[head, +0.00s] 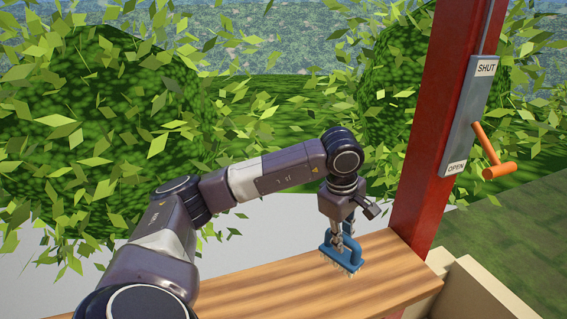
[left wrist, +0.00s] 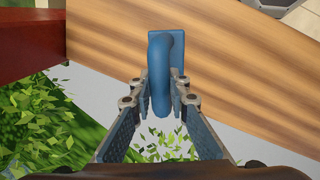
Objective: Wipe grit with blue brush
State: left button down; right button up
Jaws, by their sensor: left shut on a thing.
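The blue brush (head: 341,257) has an arched handle and pale bristles pointing down. My left gripper (head: 343,232) is shut on its handle, above the right part of the wooden plank (head: 270,295). The bristles are at or just above the wood; I cannot tell if they touch. In the left wrist view the blue brush (left wrist: 181,60) sits between the two fingers of my left gripper (left wrist: 161,95), over the plank (left wrist: 240,60). No grit can be made out on the wood. My right gripper is not in view.
A red post (head: 428,150) rises at the plank's right end. It carries a grey plate (head: 472,110) marked SHUT and OPEN, with an orange lever (head: 487,150). Cream boxy parts (head: 470,290) stand at lower right. Leafy bushes (head: 100,130) fill the back.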

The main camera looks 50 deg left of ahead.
pick_arm(q)
jog(key=shift+w+r+p, duration=0.2)
jog(key=shift+r+p, duration=0.2)
jog(key=shift+r, duration=0.5)
jog(key=shift+s+r, duration=0.1)
jog(key=shift+r, duration=0.4)
jog(key=shift+d+f, duration=0.1)
